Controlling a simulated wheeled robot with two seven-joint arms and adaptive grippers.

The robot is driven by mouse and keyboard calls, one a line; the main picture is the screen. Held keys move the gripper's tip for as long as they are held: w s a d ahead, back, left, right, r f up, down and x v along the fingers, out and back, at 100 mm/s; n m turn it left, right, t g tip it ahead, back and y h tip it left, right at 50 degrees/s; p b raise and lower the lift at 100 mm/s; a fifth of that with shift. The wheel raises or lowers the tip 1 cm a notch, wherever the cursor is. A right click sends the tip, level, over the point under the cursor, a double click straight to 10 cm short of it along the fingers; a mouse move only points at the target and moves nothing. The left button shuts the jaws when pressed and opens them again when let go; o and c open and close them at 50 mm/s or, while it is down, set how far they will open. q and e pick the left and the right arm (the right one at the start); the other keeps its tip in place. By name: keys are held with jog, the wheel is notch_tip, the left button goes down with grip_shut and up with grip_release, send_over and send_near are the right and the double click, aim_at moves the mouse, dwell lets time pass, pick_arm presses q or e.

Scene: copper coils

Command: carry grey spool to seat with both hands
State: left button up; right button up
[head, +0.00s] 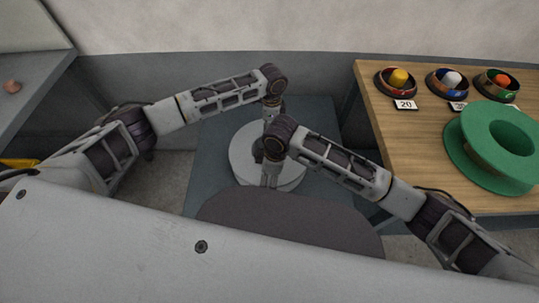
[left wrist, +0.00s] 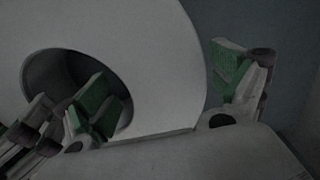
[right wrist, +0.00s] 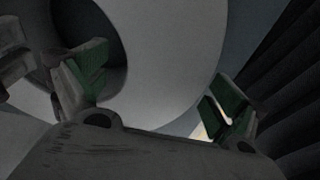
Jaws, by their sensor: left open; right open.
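The grey spool (head: 244,164) lies flat on a blue-grey stand (head: 213,150) in the middle of the head view. My left gripper (left wrist: 160,85) is open. In the left wrist view one green-padded finger is over the hole of the spool (left wrist: 160,45) and the other is outside its rim. My right gripper (right wrist: 158,85) is also open, with one finger over the hole of the spool (right wrist: 175,45) and the other beyond its outer edge. Whether the pads touch the spool cannot be told. My wrists hide part of the spool in the head view. I cannot identify the seat.
A grey counter (head: 40,90) is at the far left. A wall stands behind. My two wrists are close together over the grey spool.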

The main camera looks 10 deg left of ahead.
pick_arm(q)
jog(key=shift+f, duration=0.35)
pick_arm(e)
jog(key=shift+f, duration=0.35)
pick_arm(q)
jog(key=c, duration=2.1)
pick_arm(e)
jog(key=shift+s, duration=0.1)
jog(key=c, duration=2)
jog(key=shift+c, duration=0.6)
jog(key=shift+a, duration=0.1)
